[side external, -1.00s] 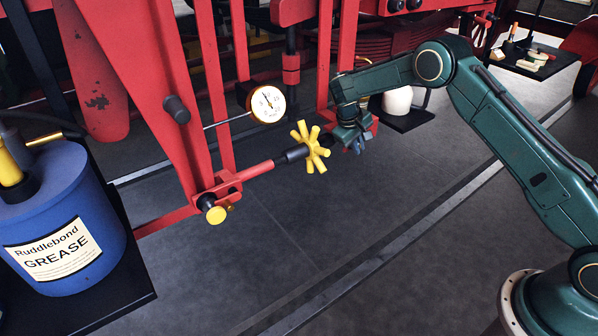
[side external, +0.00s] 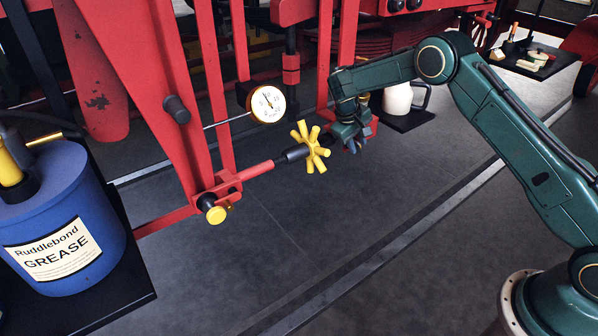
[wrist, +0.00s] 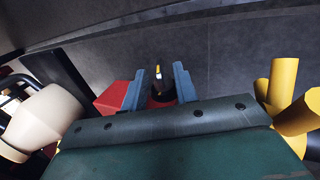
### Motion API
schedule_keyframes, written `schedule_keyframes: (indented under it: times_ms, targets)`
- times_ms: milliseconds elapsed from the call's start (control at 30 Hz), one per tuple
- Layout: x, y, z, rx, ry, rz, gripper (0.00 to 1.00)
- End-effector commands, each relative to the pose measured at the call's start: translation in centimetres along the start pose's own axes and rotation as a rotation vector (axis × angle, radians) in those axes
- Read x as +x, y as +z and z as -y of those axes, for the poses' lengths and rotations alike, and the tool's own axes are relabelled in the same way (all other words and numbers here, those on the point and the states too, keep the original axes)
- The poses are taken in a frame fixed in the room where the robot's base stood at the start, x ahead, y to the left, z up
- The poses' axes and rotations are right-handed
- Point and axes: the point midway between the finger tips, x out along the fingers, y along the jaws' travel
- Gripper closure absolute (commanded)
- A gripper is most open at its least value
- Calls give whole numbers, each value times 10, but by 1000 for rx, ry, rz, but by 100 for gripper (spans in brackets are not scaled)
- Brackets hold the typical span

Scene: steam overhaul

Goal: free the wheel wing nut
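A yellow spoked wheel (side external: 310,147) sits on the dark end of a red rod at the middle of the side view. It also shows at the right edge of the wrist view (wrist: 285,100). Which part is the wing nut, I cannot tell for sure. My gripper (side external: 353,145) is just right of the wheel, apart from it, pointing down. In the wrist view my gripper's blue-grey fingers (wrist: 160,82) are spread. A dark rounded part (wrist: 160,94) with a small yellow and white mark shows between them; whether they touch it is unclear.
A red block (wrist: 112,98) is beside the fingers. A cream jug (side external: 397,99) stands on a dark shelf behind my gripper. A round dial gauge (side external: 268,104) hangs left of the wheel. A blue grease can (side external: 60,215) stands at far left. The floor in front is clear.

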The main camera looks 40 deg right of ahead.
Motion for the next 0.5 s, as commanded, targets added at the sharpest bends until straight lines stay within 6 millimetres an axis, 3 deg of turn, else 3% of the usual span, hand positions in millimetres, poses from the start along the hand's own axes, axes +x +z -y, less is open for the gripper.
schedule_keyframes:
  times_ms: [500]
  targets:
    - [-84,-1,1,0,0,-5,71]
